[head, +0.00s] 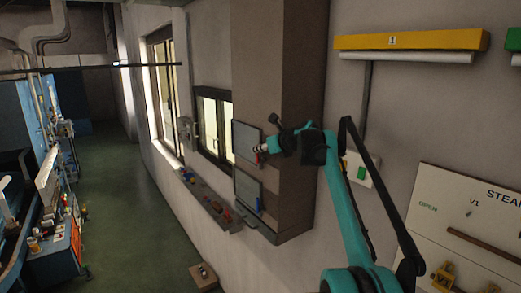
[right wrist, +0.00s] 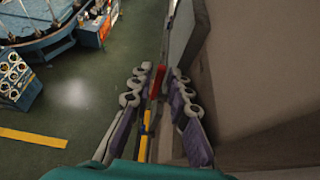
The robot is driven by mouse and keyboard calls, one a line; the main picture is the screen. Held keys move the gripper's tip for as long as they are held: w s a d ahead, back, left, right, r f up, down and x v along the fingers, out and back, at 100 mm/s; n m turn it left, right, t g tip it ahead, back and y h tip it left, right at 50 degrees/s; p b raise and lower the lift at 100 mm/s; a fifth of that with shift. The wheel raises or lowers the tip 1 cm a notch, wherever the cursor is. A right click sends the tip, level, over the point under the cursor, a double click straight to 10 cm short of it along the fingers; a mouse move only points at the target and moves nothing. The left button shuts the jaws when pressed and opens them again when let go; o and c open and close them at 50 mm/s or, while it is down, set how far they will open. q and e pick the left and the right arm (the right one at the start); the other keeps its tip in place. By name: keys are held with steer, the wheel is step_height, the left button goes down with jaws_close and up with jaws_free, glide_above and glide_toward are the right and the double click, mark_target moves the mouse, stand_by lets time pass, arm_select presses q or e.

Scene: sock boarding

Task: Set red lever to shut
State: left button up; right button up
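The red lever (right wrist: 158,81) shows in the right wrist view as a narrow upright red piece between the two fingers of my right gripper (right wrist: 157,92). Gaps show on both sides of it, and I cannot tell whether a finger touches it. In the head view, my right gripper (head: 258,149) is at the upper grey wall box (head: 245,141), and a small red bit of the lever (head: 258,159) shows just below the fingertips. The lever's base and markings are hidden or too small to read. My left gripper is not in view.
A ledge (head: 205,197) with small items runs along the wall. A yellow-topped roll holder (head: 400,42) and white board (head: 470,215) are at right. The green floor (head: 130,210) is open.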

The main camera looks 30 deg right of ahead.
steer(key=shift+s, duration=0.1)
steer(key=v, duration=1.1)
steer(key=shift+s+r, duration=0.25)
steer(key=shift+s, duration=0.1)
steer(key=s+a+f+n+g+b, duration=0.1)
steer(key=s+a+f+n+b, duration=0.2)
steer(key=a+f+n+b, duration=0.55)
steer(key=s+a+f+n+g+y+b, duration=0.1)
steer(key=s+a+f+n+b, duration=0.25)
steer(key=f, duration=1.05)
steer(key=s+a+f+n+g+b, duration=0.25)
steer(key=a+f+b, duration=0.5)
steer(key=f, duration=0.45)
steer(key=s+a+f+n+b, duration=0.3)
steer(key=s+f+n+b, duration=0.3)
steer(key=f, duration=0.9)
steer(key=s+a+f+n+g+h+b, duration=0.1)
steer(key=s+f+n+b, duration=0.5)
steer(key=f, duration=0.9)
steer(key=s+a+f+n+h+b, duration=0.1)
steer(key=s+a+f+n+b, duration=0.3)
steer(key=f, duration=1.2)
steer(key=s+n+b, duration=0.3)
steer(key=n+b, duration=0.1)
steer(key=b, duration=0.1)
steer(key=shift+a+n+b, duration=0.35)
steer(key=shift+a+b, duration=0.05)
